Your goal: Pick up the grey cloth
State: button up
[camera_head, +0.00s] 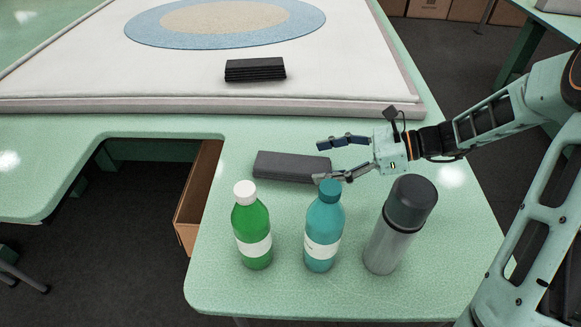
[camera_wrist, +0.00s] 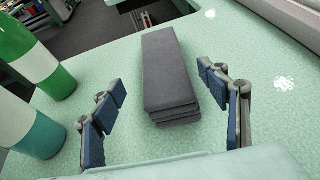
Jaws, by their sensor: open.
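The grey cloth (camera_head: 285,166) is a folded dark grey stack lying flat on the green table behind the bottles. In the wrist view the cloth (camera_wrist: 168,72) lies ahead of my gripper, its near end close to the space between the fingers. My gripper (camera_head: 331,160) comes in from the right, with its fingers pointing left at the cloth's right end.
A green bottle (camera_head: 251,226), a teal bottle (camera_head: 323,228) and a grey flask (camera_head: 389,245) stand in front of the cloth, the teal one near my fingers. A black folded stack (camera_head: 255,69) lies on the white framed panel (camera_head: 150,75) behind. A notch cuts the table at left.

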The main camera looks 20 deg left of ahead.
aim_at(301, 162)
jog(key=x, duration=0.2)
jog(key=b+x, duration=0.1)
jog(key=x, duration=0.5)
jog(key=shift+w+a+f, duration=0.2)
jog(key=shift+w+f, duration=0.05)
jog(key=shift+w, duration=0.15)
jog(key=c, duration=1.3)
jog(key=shift+r, duration=0.2)
